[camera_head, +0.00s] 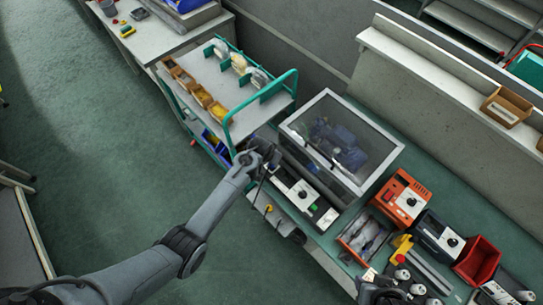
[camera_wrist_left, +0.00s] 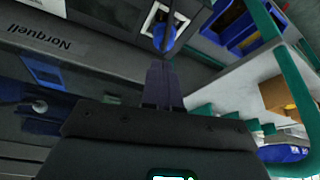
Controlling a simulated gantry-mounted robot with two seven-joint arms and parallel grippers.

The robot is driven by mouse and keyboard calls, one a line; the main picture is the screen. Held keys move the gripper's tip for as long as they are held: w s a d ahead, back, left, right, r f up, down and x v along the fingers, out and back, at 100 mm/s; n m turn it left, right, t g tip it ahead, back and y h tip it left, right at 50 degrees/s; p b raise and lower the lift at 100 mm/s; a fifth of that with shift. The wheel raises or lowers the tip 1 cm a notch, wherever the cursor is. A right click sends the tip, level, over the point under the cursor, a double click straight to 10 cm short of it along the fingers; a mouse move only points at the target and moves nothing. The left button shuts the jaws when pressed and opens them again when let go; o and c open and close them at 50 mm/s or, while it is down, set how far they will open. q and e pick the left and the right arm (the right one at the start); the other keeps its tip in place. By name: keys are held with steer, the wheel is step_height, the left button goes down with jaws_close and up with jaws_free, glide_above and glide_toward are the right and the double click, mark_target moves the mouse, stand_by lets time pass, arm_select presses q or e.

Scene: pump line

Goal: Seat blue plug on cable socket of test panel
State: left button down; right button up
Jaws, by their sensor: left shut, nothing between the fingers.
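My left gripper (camera_head: 266,163) is at the end of the bench, by the teal-framed cart. In the left wrist view its dark fingers (camera_wrist_left: 163,82) are together with nothing between them. A blue part (camera_wrist_left: 163,36), probably the blue plug, shows just beyond the fingertips with dark and pale parts around it. I cannot tell if they touch it. The plug is not discernible in the head view.
The teal cart (camera_head: 236,88) with bins stands close to the gripper. A clear-lidded case (camera_head: 345,112), an orange device (camera_head: 402,197), a dark device (camera_head: 438,237) and a red bin (camera_head: 478,262) crowd the bench. The floor (camera_head: 95,150) at left is open.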

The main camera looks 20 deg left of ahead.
arm_select(q)
steer(key=shift+f+b, duration=0.3)
steer(key=shift+f, duration=0.25)
steer(key=shift+f+b, duration=0.6)
steer(key=shift+f, duration=0.25)
steer(key=shift+r, duration=0.1)
step_height(320, 180, up, 3)
steer(key=p, duration=0.3)
step_height(320, 180, up, 4)
steer(key=p, duration=0.5)
steer(key=shift+r, duration=0.2)
